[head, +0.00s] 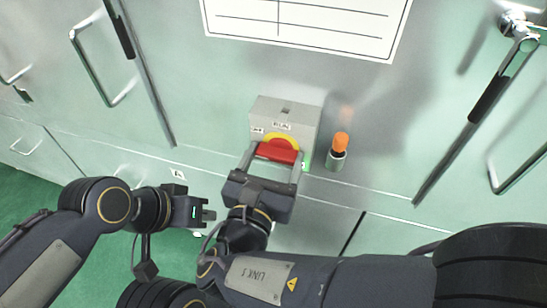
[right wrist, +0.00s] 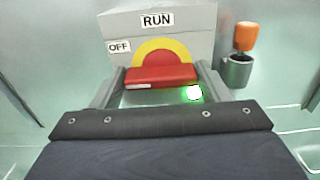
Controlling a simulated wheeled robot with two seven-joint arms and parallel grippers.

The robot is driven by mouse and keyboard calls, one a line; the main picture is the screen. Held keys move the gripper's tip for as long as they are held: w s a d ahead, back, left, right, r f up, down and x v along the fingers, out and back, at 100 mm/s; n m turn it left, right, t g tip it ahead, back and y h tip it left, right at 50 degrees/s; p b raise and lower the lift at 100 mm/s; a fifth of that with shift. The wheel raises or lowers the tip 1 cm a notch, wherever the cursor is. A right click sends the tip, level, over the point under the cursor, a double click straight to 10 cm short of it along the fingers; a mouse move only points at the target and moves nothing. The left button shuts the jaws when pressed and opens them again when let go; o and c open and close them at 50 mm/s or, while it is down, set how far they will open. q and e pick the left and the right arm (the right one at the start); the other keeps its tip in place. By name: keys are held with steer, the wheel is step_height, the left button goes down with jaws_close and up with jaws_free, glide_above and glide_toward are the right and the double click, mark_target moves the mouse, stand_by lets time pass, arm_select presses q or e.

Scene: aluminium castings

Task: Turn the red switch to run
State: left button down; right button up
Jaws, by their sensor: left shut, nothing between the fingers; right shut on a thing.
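The red switch (head: 277,152) is a red bar handle on a yellow disc, on the front of a grey box (head: 298,107). In the right wrist view the red switch (right wrist: 160,76) lies crosswise, below the RUN label (right wrist: 157,20) and the OFF label (right wrist: 119,47), which is at upper left. My right gripper (head: 276,160) is shut on the red switch, one finger at each end of the bar. A green light (right wrist: 194,93) glows just below the bar's right end. My left gripper (head: 209,215) is shut and empty, lower left of the box, apart from it.
An orange-topped cylinder in a grey holder (head: 337,160) stands close to the right of the box. Pale green cabinet fronts with metal handles (head: 101,72) surround it. A white chart (head: 306,22) is above. Green floor (head: 30,170) shows at lower left.

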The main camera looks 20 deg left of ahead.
steer(key=shift+f+m+b, duration=0.2)
steer(key=shift+m+b, duration=0.7)
steer(key=shift+b, duration=0.2)
steer(key=m+b, duration=0.4)
steer(key=b, duration=0.1)
steer(key=m+b, duration=0.4)
steer(key=b, duration=0.2)
steer(key=m+b, duration=0.5)
steer(key=shift+d+f, duration=0.15)
steer(key=shift+d, duration=0.1)
steer(key=shift+m+b, duration=1.5)
steer(key=shift+b, duration=0.2)
steer(key=shift+r, duration=0.2)
steer(key=o, duration=1)
steer(key=shift+r, duration=0.1)
